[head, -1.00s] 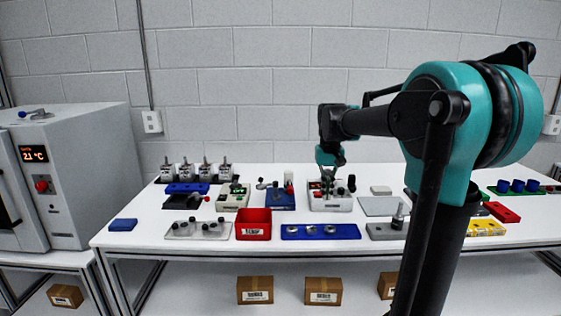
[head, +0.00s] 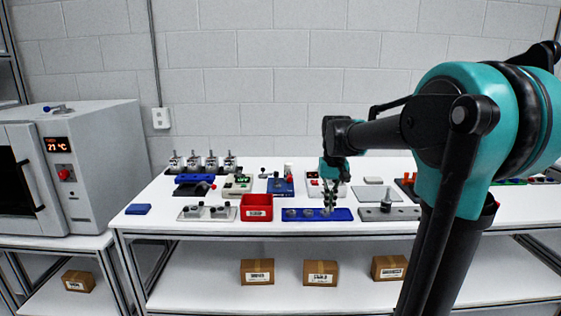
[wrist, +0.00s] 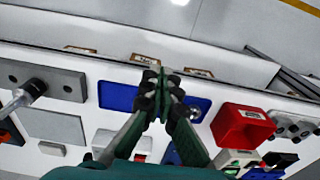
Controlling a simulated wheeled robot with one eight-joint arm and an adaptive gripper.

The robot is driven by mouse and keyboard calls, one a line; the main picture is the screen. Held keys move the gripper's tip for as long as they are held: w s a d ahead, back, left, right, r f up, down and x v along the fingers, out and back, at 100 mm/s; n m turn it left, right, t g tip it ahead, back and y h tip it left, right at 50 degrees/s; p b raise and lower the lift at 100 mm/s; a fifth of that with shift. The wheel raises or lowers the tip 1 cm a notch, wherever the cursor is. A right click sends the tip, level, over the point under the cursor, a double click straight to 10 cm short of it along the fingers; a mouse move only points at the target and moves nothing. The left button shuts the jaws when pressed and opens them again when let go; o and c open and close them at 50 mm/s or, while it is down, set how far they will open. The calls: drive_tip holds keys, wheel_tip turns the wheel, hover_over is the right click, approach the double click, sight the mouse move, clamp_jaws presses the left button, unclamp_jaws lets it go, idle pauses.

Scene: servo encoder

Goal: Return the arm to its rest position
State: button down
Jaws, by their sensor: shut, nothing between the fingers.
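My arm stretches over the white table from the right side of the head view, teal and black. My gripper (head: 330,205) hangs fingers down in front of the blue tray's right part as seen there. In the wrist view my gripper (wrist: 162,88) has its green and black fingers together with nothing between them. In the wrist view the tray (wrist: 118,97) is partly hidden behind the fingers. Whether the fingertips touch the tray is not clear.
A red bin (head: 257,213) stands left of the tray. A grey plate with an upright post (head: 388,208) lies to its right. Several cylinders in holders (head: 203,165) and a grey oven (head: 95,150) are at the left.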

drive_tip(key=s+d+f+t, duration=0.3)
drive_tip(key=s+f, duration=1.6)
drive_tip(key=shift+s+d+t, duration=0.15)
drive_tip(key=shift+s+t, duration=0.15)
drive_tip(key=shift+s, duration=0.1)
